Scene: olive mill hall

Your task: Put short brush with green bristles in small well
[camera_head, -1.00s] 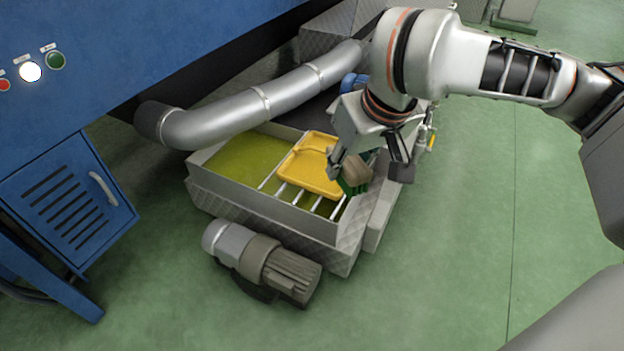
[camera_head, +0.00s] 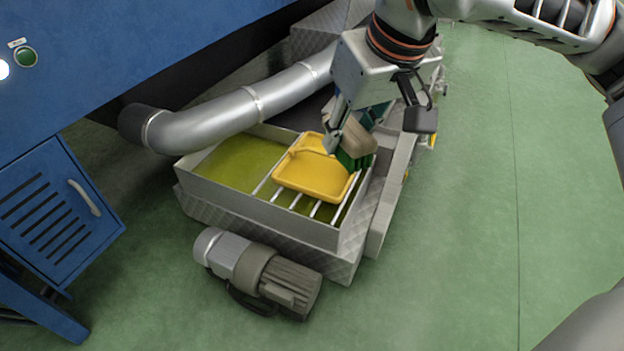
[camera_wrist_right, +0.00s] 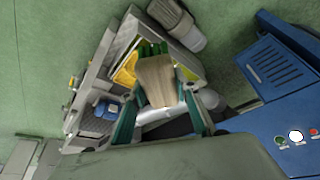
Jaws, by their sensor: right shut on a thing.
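The short brush (camera_head: 359,139) has a pale wooden body and green bristles. My right gripper (camera_head: 368,132) is shut on its wooden body, and the bristles point down. In the right wrist view the brush (camera_wrist_right: 156,80) sits between the fingers of the gripper (camera_wrist_right: 160,108), bristles at the far end. The brush is held over the right end of the metal tank, just right of the yellow tray. I cannot tell whether the bristles touch anything. No opening clearly marked as the small well can be told apart. My left gripper is not in view.
The metal tank (camera_head: 230,207) holds greenish-yellow liquid at left and has white bars across its right part. The yellow tray (camera_head: 312,177) rests on the bars. A silver pipe (camera_head: 215,120) runs behind. A motor (camera_head: 258,270) stands in front. A blue cabinet (camera_head: 50,215) is left. Green floor is clear at right.

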